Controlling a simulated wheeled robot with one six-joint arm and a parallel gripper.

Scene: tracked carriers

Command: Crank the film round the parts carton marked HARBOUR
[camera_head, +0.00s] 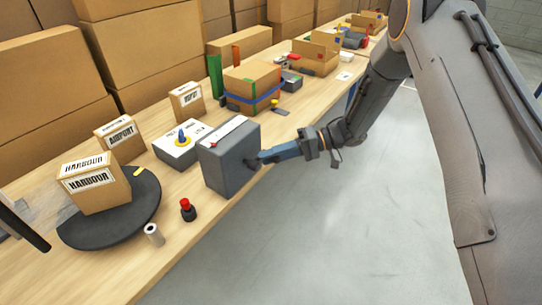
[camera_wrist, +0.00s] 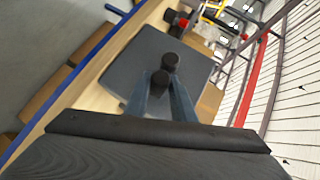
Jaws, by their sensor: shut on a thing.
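The parts carton marked HARBOUR (camera_head: 98,188) stands upright on a dark round turntable (camera_head: 118,232) at the left of the bench. Clear film (camera_head: 52,203) shows beside the carton, at its left. A grey box (camera_head: 222,168) stands to the right of the turntable at the bench's front edge. My gripper (camera_head: 258,160) is at the box's front face, shut on a dark crank knob. In the wrist view, the fingers close on the dark knob (camera_wrist: 161,80) in front of the grey box face (camera_wrist: 130,60). A second dark round end (camera_wrist: 170,61) shows just beyond it.
A red-topped button (camera_head: 186,209) and a small pale roll (camera_head: 154,234) stand near the turntable. The floor in front is clear.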

